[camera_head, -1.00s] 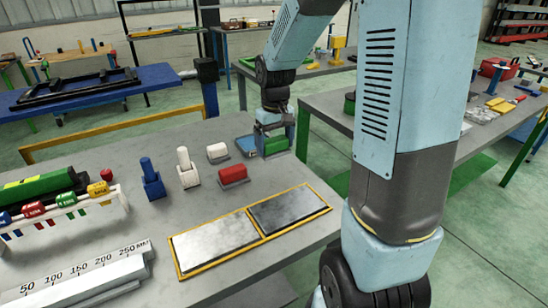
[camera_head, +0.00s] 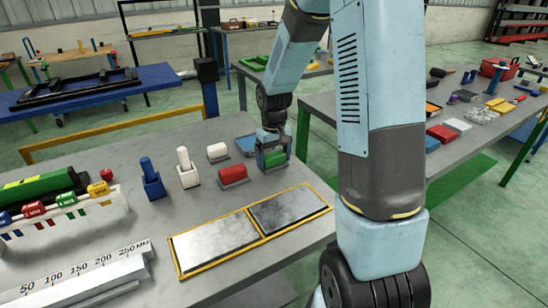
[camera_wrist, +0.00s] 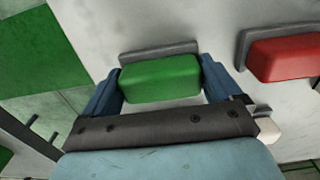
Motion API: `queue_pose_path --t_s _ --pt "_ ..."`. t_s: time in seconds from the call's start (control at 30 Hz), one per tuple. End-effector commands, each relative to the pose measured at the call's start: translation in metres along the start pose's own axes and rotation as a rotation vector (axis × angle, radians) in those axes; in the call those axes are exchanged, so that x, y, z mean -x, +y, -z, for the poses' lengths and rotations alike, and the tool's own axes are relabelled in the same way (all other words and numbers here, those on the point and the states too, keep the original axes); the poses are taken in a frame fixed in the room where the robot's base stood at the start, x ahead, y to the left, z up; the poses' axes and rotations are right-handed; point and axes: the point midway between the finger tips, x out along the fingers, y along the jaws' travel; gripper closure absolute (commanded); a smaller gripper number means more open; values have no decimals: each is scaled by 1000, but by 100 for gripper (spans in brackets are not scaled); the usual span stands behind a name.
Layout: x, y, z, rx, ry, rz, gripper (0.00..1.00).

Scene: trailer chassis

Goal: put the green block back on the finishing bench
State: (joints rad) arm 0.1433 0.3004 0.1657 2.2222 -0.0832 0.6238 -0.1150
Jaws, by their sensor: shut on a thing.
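The green block (camera_head: 274,158) is in my gripper (camera_head: 271,150), at the far right part of the grey bench (camera_head: 110,160). In the wrist view the green block (camera_wrist: 160,80) lies between the two blue fingers of my gripper (camera_wrist: 161,68), which are shut on its ends. A grey holder (camera_wrist: 158,52) shows along the block's far side in the wrist view. I cannot tell whether the block rests in it or hangs just above it.
A red block (camera_head: 233,172) sits in a grey holder to the left, close to my gripper. A yellow-framed pair of plates (camera_head: 250,230) lies in front. The bench's right edge is near.

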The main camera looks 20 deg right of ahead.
Motion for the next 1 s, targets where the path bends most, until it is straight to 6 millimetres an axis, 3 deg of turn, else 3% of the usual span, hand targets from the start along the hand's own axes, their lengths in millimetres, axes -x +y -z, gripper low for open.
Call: queue_pose_path --t_s 0.2,0.23,0.3,0.67,1.0 --pt "-2 0 0 0 0 0 42" --pt "-2 0 0 0 0 0 6" --pt "-2 0 0 0 0 0 0" --pt "5 1 0 -2 1 -1 0" --pt "63 1 1 -2 5 -1 0"
